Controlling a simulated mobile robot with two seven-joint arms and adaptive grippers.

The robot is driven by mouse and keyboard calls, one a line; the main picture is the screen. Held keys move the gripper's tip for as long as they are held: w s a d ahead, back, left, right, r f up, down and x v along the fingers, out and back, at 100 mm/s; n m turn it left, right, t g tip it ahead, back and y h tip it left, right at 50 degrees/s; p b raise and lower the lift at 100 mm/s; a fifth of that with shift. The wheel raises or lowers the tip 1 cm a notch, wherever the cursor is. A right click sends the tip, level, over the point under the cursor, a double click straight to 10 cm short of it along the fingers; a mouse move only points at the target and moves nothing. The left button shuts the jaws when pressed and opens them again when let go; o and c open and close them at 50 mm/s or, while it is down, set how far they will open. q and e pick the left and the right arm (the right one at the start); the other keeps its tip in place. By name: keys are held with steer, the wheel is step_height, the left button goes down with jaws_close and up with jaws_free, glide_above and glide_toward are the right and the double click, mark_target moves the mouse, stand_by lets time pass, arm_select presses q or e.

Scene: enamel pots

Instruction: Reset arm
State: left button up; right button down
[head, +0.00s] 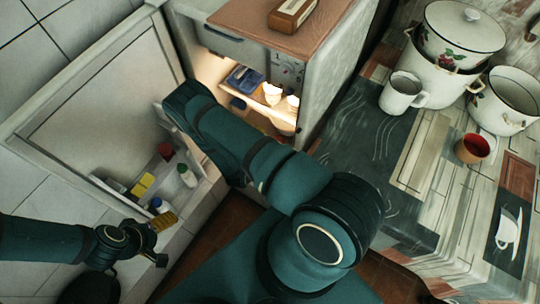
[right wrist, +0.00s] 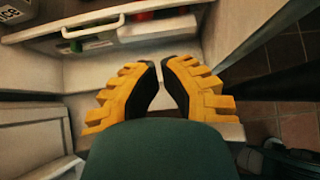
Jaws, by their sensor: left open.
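My left gripper (head: 157,230) is at the lower left in the head view, with a yellow ridged finger showing. It is open and in front of the lower shelf of the open fridge door (head: 90,85). My right arm reaches from the bottom middle up toward the opening of the small fridge (head: 318,75); its gripper is hidden in the head view. In the right wrist view, the yellow fingers of my right gripper (right wrist: 161,85) have their tips close together with a narrow gap and nothing seen between them. Door shelves show above them.
The fridge holds a blue container (head: 244,80) and white cups. Bottles and a yellow box (head: 143,185) stand in the door. At right, a table (head: 435,155) bears a lidded pot (head: 463,30), white mug (head: 402,93), another pot (head: 508,100) and red cup (head: 472,148).

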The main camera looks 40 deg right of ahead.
steer(key=shift+v, duration=1)
steer(key=shift+s, duration=0.1)
steer(key=s+a+r+m+g+y, duration=0.3)
steer(key=s+a+m+g+y, duration=0.1)
steer(key=s+a+m, duration=0.15)
steer(key=s+a+r+m+g+y, duration=0.3)
steer(key=s+a+m, duration=0.2)
steer(key=s, duration=0.1)
steer(key=w+a+r+m+t+y, duration=0.3)
steer(key=a+r+m, duration=0.1)
steer(key=r+m, duration=0.2)
steer(key=w+a+r+m+t+y, duration=0.3)
steer(key=a+r+m, duration=0.2)
steer(key=r+m, duration=0.1)
steer(key=shift+a+r, duration=0.35)
steer(key=shift+r, duration=0.15)
